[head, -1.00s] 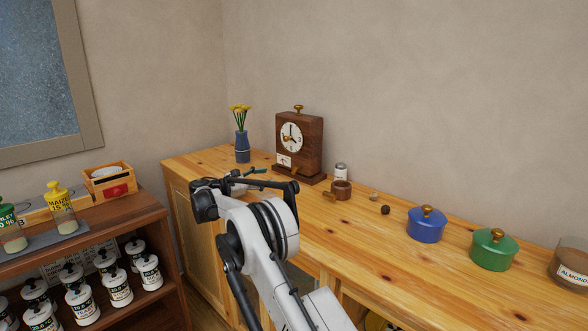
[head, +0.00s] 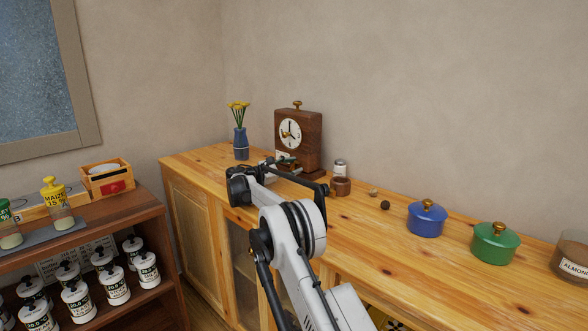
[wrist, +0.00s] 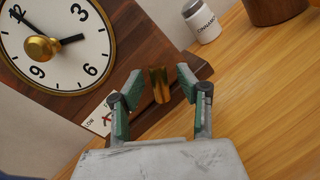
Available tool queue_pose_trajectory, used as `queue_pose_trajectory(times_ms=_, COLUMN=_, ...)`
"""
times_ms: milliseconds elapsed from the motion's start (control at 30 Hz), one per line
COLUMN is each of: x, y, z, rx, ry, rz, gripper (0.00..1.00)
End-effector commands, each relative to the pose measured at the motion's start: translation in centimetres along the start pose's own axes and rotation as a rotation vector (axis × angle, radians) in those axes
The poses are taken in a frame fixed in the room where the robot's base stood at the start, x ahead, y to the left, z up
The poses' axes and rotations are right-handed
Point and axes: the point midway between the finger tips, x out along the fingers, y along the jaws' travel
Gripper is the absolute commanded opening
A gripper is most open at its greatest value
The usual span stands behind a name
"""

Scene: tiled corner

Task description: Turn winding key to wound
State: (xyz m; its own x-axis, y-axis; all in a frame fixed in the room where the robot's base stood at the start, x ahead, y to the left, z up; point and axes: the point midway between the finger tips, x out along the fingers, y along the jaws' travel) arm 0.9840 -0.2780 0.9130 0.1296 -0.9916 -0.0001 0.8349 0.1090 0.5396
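The wooden clock (head: 312,135) stands upright on the cabinet near the corner; its white dial (wrist: 75,45) fills the upper left of the tilted wrist view. A round brass knob (wrist: 40,47) sits on the dial. A small upright brass piece (wrist: 158,85), probably the winding key, stands out low on the clock. My gripper (wrist: 160,80) is open, its green-padded fingers on either side of this brass piece with gaps showing. A partly hidden label (wrist: 104,119) reads "LOW" beside it. In the head view my gripper (head: 287,164) is in front of the clock's base.
A blue vase with yellow flowers (head: 241,146) stands left of the clock. A white-labelled jar (wrist: 203,20) and a brown cup (head: 341,187) are close on the right. Blue (head: 426,221) and green (head: 492,245) lidded pots stand farther right along the cabinet top.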

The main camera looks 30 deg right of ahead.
Motion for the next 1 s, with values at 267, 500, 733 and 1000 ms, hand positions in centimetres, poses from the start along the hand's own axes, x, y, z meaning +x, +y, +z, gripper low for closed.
queue_pose_trajectory(times_ms=267, x=0.35, y=0.02, z=0.01, rx=0.0, ry=0.0, rz=0.001, gripper=0.35)
queue_pose_trajectory(times_ms=500, x=0.34, y=0.02, z=0.01, rx=0.0, ry=0.0, rz=0.0, gripper=0.12)
queue_pose_trajectory(times_ms=733, x=0.35, y=-0.04, z=-0.01, rx=0.0, ry=0.0, rz=-0.001, gripper=0.0)
queue_pose_trajectory(times_ms=1000, x=0.36, y=-0.14, z=-0.04, rx=0.002, ry=0.0, rz=-0.004, gripper=0.0)
